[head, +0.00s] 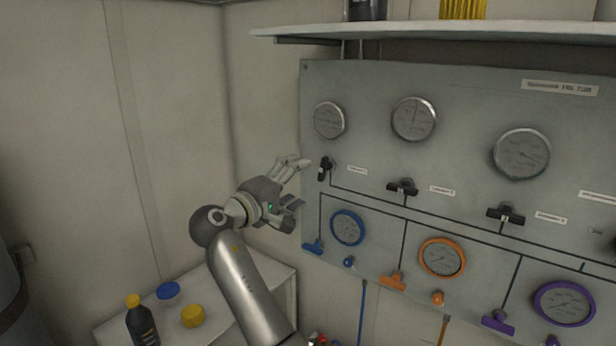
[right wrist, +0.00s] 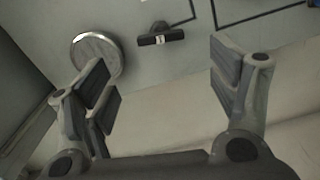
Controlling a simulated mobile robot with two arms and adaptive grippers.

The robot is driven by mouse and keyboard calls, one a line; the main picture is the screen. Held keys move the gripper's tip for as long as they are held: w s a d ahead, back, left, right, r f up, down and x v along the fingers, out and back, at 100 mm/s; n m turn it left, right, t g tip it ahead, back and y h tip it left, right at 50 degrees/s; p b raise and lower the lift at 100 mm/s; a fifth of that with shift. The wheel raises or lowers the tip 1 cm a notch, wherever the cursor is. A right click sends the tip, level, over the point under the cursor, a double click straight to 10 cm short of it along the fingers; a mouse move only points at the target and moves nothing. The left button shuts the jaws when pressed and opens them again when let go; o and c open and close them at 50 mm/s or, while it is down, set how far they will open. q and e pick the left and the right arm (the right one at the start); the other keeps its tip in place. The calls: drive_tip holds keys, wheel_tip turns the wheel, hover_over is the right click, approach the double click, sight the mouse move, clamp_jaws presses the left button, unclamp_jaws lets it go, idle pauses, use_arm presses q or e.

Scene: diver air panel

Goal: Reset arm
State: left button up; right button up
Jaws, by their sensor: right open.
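My right gripper (head: 297,183) is open and empty, in front of the left edge of the grey air panel (head: 455,95). In the head view its fingers appear just left of a black valve handle (head: 325,167); I cannot tell the exact gap. In the right wrist view the two fingers of the right gripper (right wrist: 165,88) stand wide apart with nothing between them. Beyond them a round gauge (right wrist: 97,55) and a black handle (right wrist: 160,38) show on the panel. My left gripper is not in view.
The panel carries several gauges, with blue (head: 347,228), orange (head: 442,257) and purple (head: 565,303) rims lower down. A shelf (head: 440,33) juts out above. A low surface (head: 270,283) lies below, with a dark bottle (head: 142,325) nearby. Bare wall is at left.

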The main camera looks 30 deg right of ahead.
drive_tip(key=shift+s+a, duration=0.25)
drive_tip(key=shift+a, duration=0.35)
